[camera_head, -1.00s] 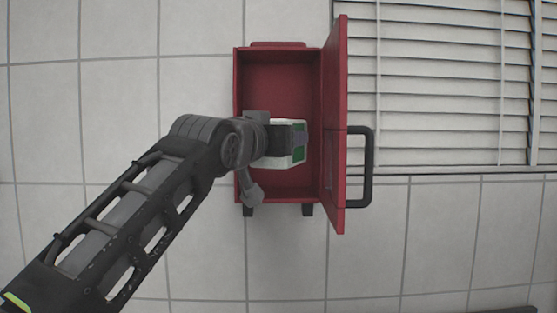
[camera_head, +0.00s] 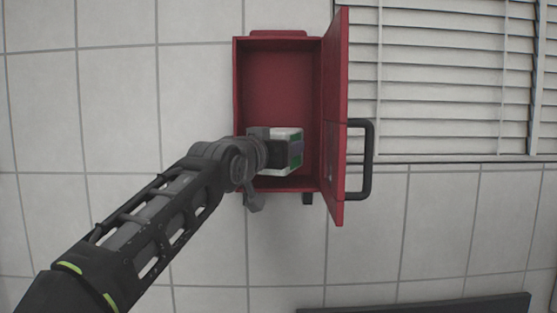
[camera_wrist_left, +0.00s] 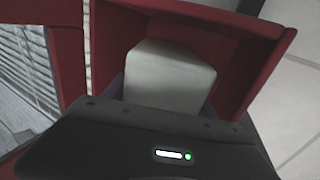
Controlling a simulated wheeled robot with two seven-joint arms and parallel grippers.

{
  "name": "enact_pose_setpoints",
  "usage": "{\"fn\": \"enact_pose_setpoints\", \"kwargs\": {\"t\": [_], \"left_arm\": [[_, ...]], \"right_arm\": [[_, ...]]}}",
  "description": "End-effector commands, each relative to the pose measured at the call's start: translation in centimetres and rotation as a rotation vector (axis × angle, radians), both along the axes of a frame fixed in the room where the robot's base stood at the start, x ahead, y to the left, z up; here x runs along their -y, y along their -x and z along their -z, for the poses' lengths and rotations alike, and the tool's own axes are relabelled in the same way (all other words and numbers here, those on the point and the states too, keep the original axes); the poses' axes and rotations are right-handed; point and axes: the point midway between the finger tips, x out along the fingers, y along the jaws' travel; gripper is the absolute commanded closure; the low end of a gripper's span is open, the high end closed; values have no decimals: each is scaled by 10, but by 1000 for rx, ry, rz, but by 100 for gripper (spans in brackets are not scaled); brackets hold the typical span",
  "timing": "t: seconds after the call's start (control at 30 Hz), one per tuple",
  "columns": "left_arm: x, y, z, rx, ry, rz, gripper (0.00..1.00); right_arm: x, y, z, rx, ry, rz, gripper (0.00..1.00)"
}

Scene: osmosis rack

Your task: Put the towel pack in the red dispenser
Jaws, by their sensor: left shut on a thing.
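The red dispenser (camera_head: 278,75) is an open box on the tiled wall, its door (camera_head: 334,110) swung out to the right. It also shows in the left wrist view (camera_wrist_left: 225,25). The white towel pack with green sides (camera_head: 285,168) is inside the lower part of the dispenser's opening in the head view. My left gripper (camera_head: 290,153) is shut on the pack. The left wrist view shows the pack's pale face (camera_wrist_left: 168,78) beyond the gripper body (camera_wrist_left: 150,140), with red walls around it. Whether the pack touches the dispenser's floor is hidden. My right gripper is not in view.
The door's black handle (camera_head: 367,160) juts out on the right. Window blinds (camera_head: 450,80) are to the right, behind the door. The upper part of the dispenser is empty. A dark flat edge (camera_head: 420,303) shows at the bottom right.

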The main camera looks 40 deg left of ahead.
Motion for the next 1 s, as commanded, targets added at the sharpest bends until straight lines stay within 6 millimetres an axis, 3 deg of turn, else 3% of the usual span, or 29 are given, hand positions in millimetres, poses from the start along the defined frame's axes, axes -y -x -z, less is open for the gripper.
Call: {"fn": "enact_pose_setpoints", "kwargs": {"t": [0.13, 0.2, 0.6, 0.63, 0.73, 1.0], "left_arm": [[0, 1, 21, -2, 0, -1, 90], [-2, -2, 23, -3, 1, 0, 90], [-2, -3, 32, 0, 0, 0, 90], [-3, -3, 32, -2, 1, 0, 34], [-3, -3, 31, -2, 1, 0, 26], [-3, -3, 30, -2, 1, 0, 26]], "right_arm": [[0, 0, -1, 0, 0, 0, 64], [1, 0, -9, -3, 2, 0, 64], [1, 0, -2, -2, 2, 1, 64], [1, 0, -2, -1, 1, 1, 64], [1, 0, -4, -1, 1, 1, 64], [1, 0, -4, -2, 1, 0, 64]]}}
